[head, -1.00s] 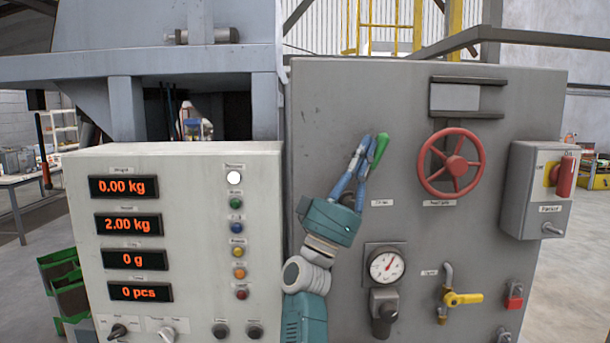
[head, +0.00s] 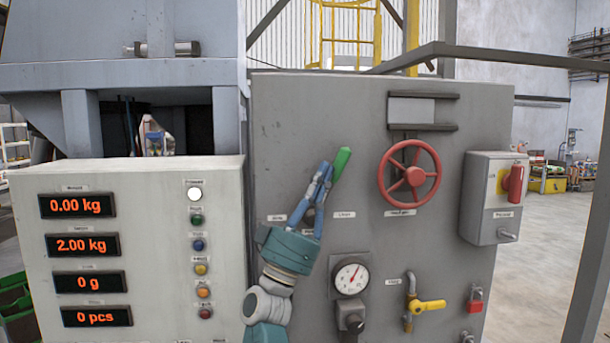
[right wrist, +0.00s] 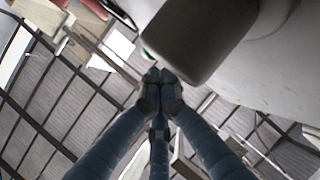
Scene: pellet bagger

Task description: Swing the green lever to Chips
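The green lever (head: 341,163) is on the grey machine panel (head: 290,125), left of the red handwheel. Its grip leans up and to the right; its lower part is hidden behind my right gripper. My right gripper (head: 325,168) reaches up from below, its blue fingertips just left of the green grip. In the right wrist view its fingertips (right wrist: 160,76) are together, with nothing visible between them. I cannot tell whether they touch the lever. Small labels sit below the lever, left (head: 277,217) and right (head: 344,215), too small to read surely. My left gripper is not in view.
The red handwheel (head: 409,173) sticks out right of the lever. Below are a round gauge (head: 351,278) and a yellow valve handle (head: 429,306). A switch box (head: 490,197) is at the right. The display cabinet (head: 140,215) stands out at the left.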

